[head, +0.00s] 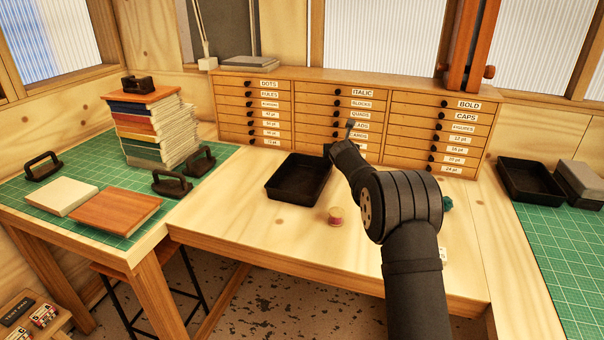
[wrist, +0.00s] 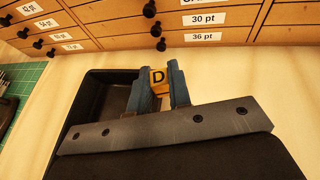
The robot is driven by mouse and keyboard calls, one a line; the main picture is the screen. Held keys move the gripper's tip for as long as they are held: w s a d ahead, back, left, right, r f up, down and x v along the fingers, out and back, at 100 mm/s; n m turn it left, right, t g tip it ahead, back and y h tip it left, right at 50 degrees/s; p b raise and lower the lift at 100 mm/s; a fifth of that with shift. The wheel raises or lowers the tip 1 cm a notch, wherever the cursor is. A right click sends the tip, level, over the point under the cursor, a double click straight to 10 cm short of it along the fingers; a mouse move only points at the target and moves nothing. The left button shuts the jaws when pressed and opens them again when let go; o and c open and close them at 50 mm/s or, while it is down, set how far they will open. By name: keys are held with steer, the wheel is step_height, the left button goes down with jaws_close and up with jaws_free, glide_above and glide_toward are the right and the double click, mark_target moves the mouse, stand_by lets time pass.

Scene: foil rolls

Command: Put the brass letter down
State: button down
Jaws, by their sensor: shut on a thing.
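The brass letter (wrist: 158,78) is a small yellow-gold block with a dark "D" on its face. My gripper (wrist: 160,88) is shut on it, with one blue finger on each side. In the head view my gripper (head: 350,130) is in front of the middle drawers, near the back right corner of the black tray (head: 297,180); the letter cannot be made out there. In the wrist view the tray (wrist: 104,98) lies behind and left of the fingers, partly hidden by the gripper body. I cannot tell the letter's height above the bench.
A drawer cabinet (head: 345,85) with labelled drawers and black knobs stands along the back. A small foil roll (head: 336,216) stands on the bench in front of the tray. A teal thing (head: 447,203) is partly hidden by my arm. The bench front left is clear.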

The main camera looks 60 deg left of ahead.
steer(key=n+g+y, duration=0.1)
glide_above(300, 179)
steer(key=w, duration=0.1)
steer(key=f, duration=0.2)
steer(key=s+f, duration=0.1)
steer(key=f, duration=0.1)
steer(key=shift+f+n+g, duration=0.3)
steer(key=shift+g, duration=0.1)
steer(key=shift+d+f, duration=0.1)
steer(key=shift+f, duration=2.25)
steer(key=c, duration=1.7)
jaws_free()
steer(key=shift+f, duration=0.2)
steer(key=o, duration=0.4)
steer(key=shift+r, duration=0.1)
